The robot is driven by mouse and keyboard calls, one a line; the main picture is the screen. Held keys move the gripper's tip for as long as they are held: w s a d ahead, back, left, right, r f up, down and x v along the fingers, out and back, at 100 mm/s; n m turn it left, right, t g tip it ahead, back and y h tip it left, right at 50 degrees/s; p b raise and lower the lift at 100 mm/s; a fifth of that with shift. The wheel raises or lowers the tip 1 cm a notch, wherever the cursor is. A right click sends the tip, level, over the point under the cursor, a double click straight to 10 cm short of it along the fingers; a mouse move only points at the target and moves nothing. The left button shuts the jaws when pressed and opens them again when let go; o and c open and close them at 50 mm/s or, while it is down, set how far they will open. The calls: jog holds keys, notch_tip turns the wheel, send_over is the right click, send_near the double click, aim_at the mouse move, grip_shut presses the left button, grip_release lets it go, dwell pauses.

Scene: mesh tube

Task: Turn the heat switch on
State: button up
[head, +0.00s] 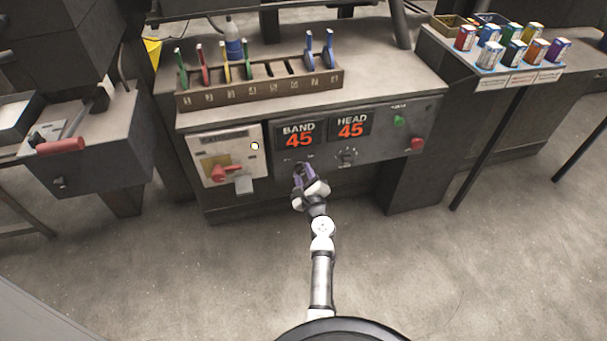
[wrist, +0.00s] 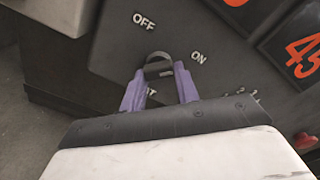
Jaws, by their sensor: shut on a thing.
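The heat switch (wrist: 158,68) is a small dark knob on the grey panel in the wrist view, with OFF printed at its upper left and ON at its right. A label below it is mostly hidden; only its last letters show. My gripper (wrist: 160,76) has its two purple fingers shut on the knob, one on each side. Which label the knob points to is hard to tell. In the head view my gripper (head: 304,170) is at the panel front below the BAND display (head: 299,136), and it hides the switch.
A white panel with a red lever (head: 226,174) is left of my gripper. A dial (head: 346,156), green button (head: 400,121) and red button (head: 417,144) are to the right. The HEAD display (head: 351,127) reads 45. A tool rack (head: 262,91) stands above. The floor in front is clear.

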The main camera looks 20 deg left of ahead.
jog(key=o, duration=1)
jog(key=shift+b+v, duration=0.7)
jog(key=shift+v, duration=6.25)
